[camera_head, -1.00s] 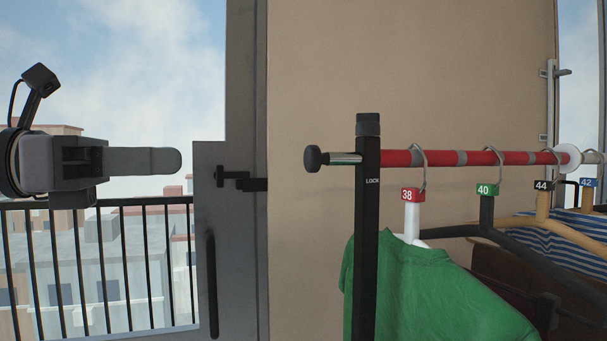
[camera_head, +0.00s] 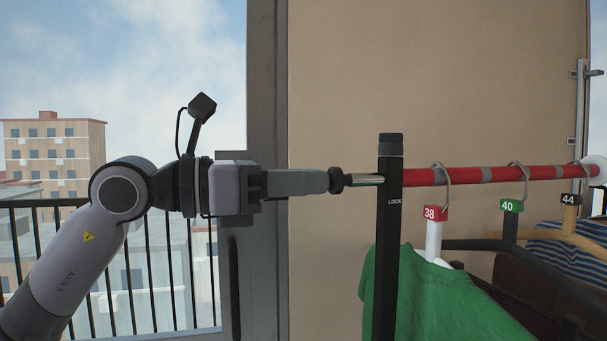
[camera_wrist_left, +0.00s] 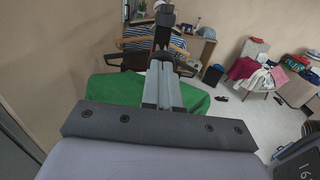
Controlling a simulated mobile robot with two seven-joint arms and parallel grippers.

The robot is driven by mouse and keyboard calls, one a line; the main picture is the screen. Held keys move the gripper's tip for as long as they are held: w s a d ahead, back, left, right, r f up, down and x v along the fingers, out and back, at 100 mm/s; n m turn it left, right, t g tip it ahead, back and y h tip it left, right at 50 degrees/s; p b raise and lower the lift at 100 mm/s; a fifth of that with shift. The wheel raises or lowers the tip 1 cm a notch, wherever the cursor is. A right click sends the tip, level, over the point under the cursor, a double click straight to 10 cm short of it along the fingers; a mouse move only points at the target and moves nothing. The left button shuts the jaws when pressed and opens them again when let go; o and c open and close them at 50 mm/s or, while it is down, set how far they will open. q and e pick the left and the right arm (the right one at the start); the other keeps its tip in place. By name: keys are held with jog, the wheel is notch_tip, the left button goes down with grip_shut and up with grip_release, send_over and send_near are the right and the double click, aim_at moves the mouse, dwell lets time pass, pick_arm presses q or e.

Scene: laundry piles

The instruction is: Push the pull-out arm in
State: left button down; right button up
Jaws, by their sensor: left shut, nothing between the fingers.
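The pull-out arm (camera_head: 368,180) is a short silver rod with a black knob (camera_head: 338,180) on its end, sticking out to the left of the rack's black post (camera_head: 388,230). My left gripper (camera_head: 326,182) comes in from the left, level with the rod. It is shut and empty, and its fingertips are at the knob, seemingly touching it. In the left wrist view the shut fingers (camera_wrist_left: 161,85) point at the post, and the knob is mostly hidden behind them. My right gripper is not in view.
A red rail (camera_head: 460,175) runs right from the post, with hangers carrying numbered tags and a green shirt (camera_head: 430,300). A beige wall (camera_head: 340,80) stands behind. A window with a balcony railing (camera_head: 150,260) is at left. In the left wrist view, a chair with clothes (camera_wrist_left: 258,75) stands farther off.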

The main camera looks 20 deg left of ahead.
aim_at(335, 181)
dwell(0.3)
pick_arm(q)
jog(key=p+x, duration=0.1)
jog(key=x, duration=0.3)
jog(key=shift+w+d, duration=0.1)
dwell(0.4)
